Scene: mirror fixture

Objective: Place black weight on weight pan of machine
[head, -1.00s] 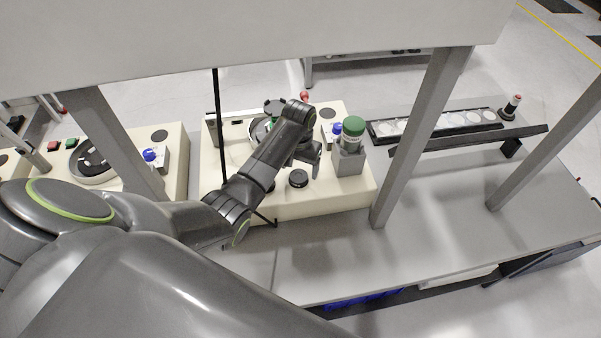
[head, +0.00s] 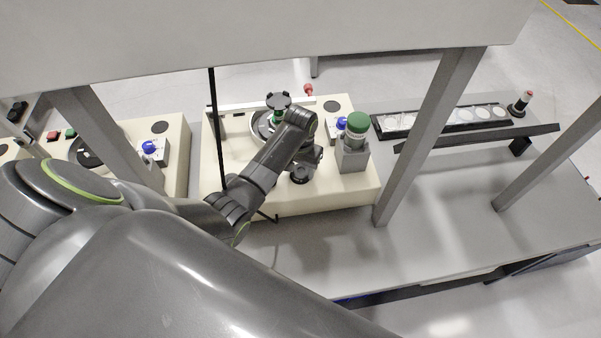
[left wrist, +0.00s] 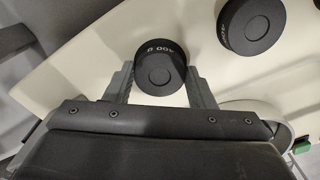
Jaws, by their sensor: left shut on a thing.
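My left gripper (left wrist: 157,84) is shut on a black round weight (left wrist: 160,68) marked 400 g, which sits between the fingers in the left wrist view. A second black weight (left wrist: 251,24) stands apart on the cream surface to the upper right. In the head view my left gripper (head: 306,160) is low over the cream machine (head: 218,190), largely hidden by its own arm. One black weight (head: 300,174) shows just below it; I cannot tell which of the two it is. A black lobed disc (head: 278,100) with green beneath stands behind my wrist; I cannot confirm it is the weight pan.
A green-capped jar (head: 356,128) in a grey holder and a blue knob (head: 341,124) are right of my wrist. A thin black post (head: 215,125) rises at the machine's left. A grey frame post (head: 425,130) stands farther right. The bench front right is clear.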

